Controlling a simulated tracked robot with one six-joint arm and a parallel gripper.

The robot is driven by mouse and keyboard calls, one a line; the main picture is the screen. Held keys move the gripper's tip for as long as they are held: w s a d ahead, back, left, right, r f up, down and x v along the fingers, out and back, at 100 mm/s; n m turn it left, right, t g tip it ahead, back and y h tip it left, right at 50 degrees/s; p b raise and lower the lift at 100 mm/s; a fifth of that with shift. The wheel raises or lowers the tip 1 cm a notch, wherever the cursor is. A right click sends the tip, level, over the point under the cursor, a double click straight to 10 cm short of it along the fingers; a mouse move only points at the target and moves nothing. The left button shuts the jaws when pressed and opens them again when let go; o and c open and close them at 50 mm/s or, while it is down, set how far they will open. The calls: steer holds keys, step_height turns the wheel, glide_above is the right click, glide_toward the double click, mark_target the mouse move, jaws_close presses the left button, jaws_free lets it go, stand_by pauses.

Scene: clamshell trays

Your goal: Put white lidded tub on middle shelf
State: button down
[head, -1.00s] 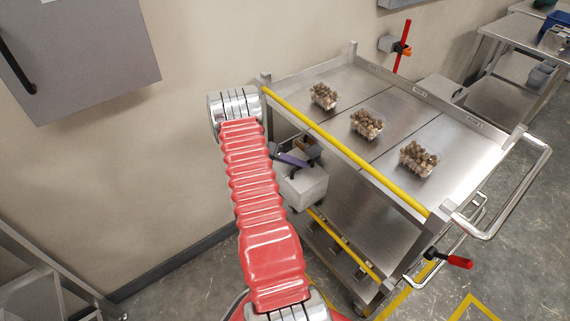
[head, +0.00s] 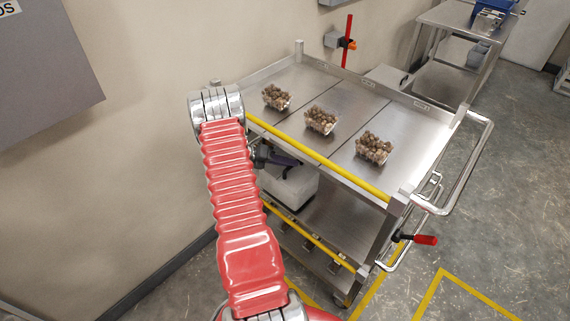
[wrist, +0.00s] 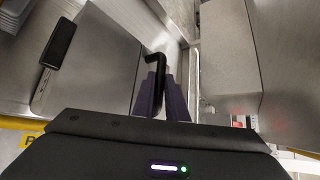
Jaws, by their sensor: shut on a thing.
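The white lidded tub (head: 287,187) is at the left end of the steel trolley, below its top shelf level. It looks upright. My gripper (head: 281,158) is at the tub's top, its purple fingers shut on it. In the wrist view my fingers (wrist: 161,92) close around a black bent handle (wrist: 157,68). The middle shelf (head: 340,222) shows behind the lower yellow rail (head: 318,242), right of the tub. I cannot tell whether the tub's base touches this shelf.
The top shelf (head: 345,92) carries three clear punnets of brown produce (head: 321,120) and has a yellow front rail (head: 318,158). A steel push handle (head: 472,180) and a red-handled lever (head: 424,240) stick out at the right. The visible middle shelf is clear.

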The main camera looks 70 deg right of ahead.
mark_target(298, 170)
steer(key=shift+d+r, duration=0.1)
steer(key=shift+r, duration=0.05)
steer(key=shift+s+d, duration=0.35)
steer(key=shift+s, duration=0.25)
steer(key=shift+s+d, duration=0.3)
steer(key=shift+s, duration=0.35)
steer(key=shift+s+d, duration=0.35)
steer(key=shift+s, duration=0.25)
steer(key=shift+f, duration=0.75)
steer(key=c, duration=1.8)
jaws_free()
steer(key=shift+f, duration=0.15)
steer(key=shift+o, duration=0.2)
steer(key=shift+w+a, duration=0.1)
